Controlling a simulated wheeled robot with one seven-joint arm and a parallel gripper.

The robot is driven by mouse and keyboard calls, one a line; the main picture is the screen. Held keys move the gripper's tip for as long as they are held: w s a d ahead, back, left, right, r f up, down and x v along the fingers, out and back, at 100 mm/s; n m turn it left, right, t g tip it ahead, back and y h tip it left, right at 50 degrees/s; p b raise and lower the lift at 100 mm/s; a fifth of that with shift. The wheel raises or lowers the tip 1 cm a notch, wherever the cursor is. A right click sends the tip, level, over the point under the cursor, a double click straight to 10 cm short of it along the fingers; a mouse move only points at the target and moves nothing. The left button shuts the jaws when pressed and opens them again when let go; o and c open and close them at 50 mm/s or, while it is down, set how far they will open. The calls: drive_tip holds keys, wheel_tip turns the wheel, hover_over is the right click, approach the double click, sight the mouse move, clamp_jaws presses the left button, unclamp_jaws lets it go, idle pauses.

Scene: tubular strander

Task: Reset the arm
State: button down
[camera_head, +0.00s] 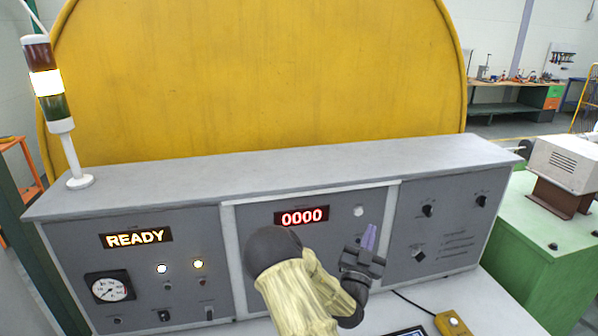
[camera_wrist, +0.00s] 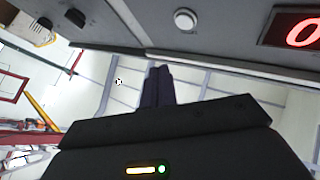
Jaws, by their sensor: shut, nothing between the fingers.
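My gripper (camera_head: 369,238) is in front of the middle panel of the grey control console (camera_head: 290,152) in the head view, right of the red "0000" display (camera_head: 302,216). Its fingers point up and are together with nothing between them. In the wrist view the dark fingers (camera_wrist: 157,86) also show closed. They point toward the console, below a round white button (camera_wrist: 185,19) and left of the red display (camera_wrist: 300,28). My forearm hides part of the console's lower middle.
The left panel has a lit "READY" display (camera_head: 136,238) and a round gauge (camera_head: 109,287). Dark knobs (camera_head: 428,210) are on the right panel. A signal tower (camera_head: 47,85) stands at left, a yellow box (camera_head: 453,323) lies at lower right, and a large yellow guard (camera_head: 250,80) rises behind.

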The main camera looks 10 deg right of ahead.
drive_tip(key=s+a+f+n+g+y, duration=0.1)
drive_tip(key=s+a+f+g+y, duration=0.45)
drive_tip(key=f+g+y, duration=0.3)
drive_tip(key=s+a+r+n+g+y, duration=0.1)
drive_tip(key=s+a+n+g, duration=0.3)
drive_tip(key=s, duration=0.5)
drive_tip(key=s+a+r+n+g+y, duration=0.2)
drive_tip(key=s+a+n+g+y, duration=0.2)
drive_tip(key=s+a, duration=0.3)
drive_tip(key=s, duration=0.3)
drive_tip(key=shift+s+a+r+n, duration=0.2)
drive_tip(key=shift+s+a+n, duration=0.1)
drive_tip(key=shift+n, duration=0.1)
